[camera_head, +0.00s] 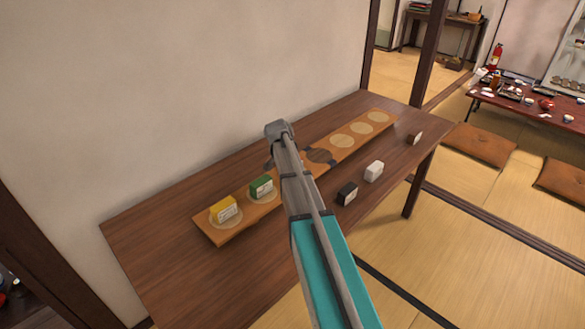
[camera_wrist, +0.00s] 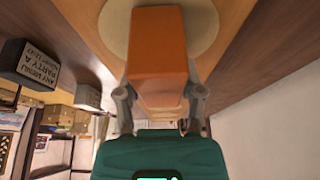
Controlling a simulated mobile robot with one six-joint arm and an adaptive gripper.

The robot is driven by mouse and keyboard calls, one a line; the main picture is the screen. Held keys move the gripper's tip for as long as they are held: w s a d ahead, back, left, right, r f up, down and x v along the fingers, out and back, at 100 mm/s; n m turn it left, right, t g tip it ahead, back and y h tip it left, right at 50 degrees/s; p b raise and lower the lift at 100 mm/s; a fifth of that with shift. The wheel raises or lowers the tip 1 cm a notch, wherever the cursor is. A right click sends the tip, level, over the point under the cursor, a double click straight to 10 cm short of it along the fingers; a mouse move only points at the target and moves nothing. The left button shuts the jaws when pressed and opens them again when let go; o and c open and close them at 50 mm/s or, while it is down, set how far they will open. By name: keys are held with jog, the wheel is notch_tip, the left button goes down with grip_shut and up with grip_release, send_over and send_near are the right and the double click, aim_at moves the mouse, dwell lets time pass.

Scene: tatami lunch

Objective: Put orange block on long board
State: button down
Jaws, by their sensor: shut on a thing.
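The orange block (camera_wrist: 158,50) is between the two fingers of my gripper (camera_wrist: 160,92) in the wrist view, and the gripper is shut on it. A pale circle of the long board (camera_wrist: 203,32) shows behind the block. I cannot tell whether the block touches the board. The long board (camera_head: 240,230) lies along the wall side of the table. A yellow block (camera_head: 224,208) and a green block (camera_head: 261,187) stand on its left circles.
The wall (camera_head: 180,90) rises close behind the board. Cushions (camera_head: 478,145) and a low table are farther right.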

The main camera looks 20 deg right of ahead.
jog(key=shift+f, duration=0.15)
jog(key=shift+c, duration=1.1)
grip_release()
jog(key=p+v, duration=0.5)
jog(key=shift+r, duration=0.35)
jog(key=w+p+v, duration=0.1)
jog(key=p+v, duration=0.5)
jog(key=shift+s+r, duration=0.3)
jog(key=shift+s, duration=0.25)
jog(key=shift+s+a, duration=0.1)
jog(key=shift+a, duration=0.1)
jog(key=s+a+n+y, duration=0.2)
jog(key=s+a+n, duration=0.5)
jog(key=s, duration=0.5)
jog(key=s+a+f+n+g+y, duration=0.1)
jog(key=s+a+n+y, duration=0.1)
jog(key=s+a+n, duration=0.5)
jog(key=s+a, duration=0.4)
jog(key=s, duration=0.1)
jog(key=shift+a+f+g, duration=0.25)
jog(key=shift+a+g, duration=0.05)
